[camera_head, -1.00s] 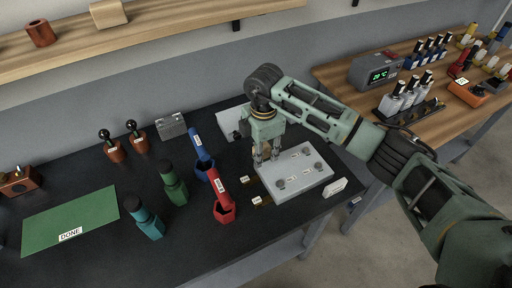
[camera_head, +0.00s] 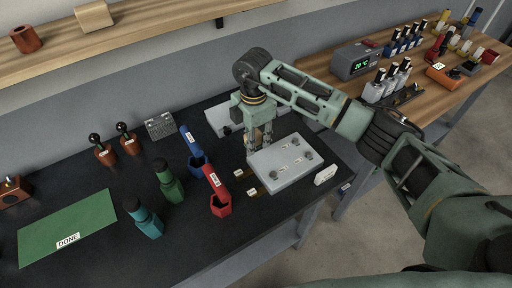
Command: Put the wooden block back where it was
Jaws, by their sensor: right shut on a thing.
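A pale wooden block (camera_head: 94,17) lies on the wall shelf (camera_head: 140,32) at the top left. My right gripper (camera_head: 258,150) points down at the back left corner of a light grey box (camera_head: 284,170) on the black bench. Its fingers are close together at what seems to be a knob on that corner; the fingers hide most of it. The gripper is well away from the wooden block. My left gripper is not in view.
A brown cup (camera_head: 27,39) stands on the shelf. Blue (camera_head: 197,162) and red (camera_head: 220,202) holders, a green bottle (camera_head: 170,188), a teal bottle (camera_head: 147,220) and a green mat (camera_head: 68,228) are on the bench. A wooden table (camera_head: 440,98) with several bottles stands at right.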

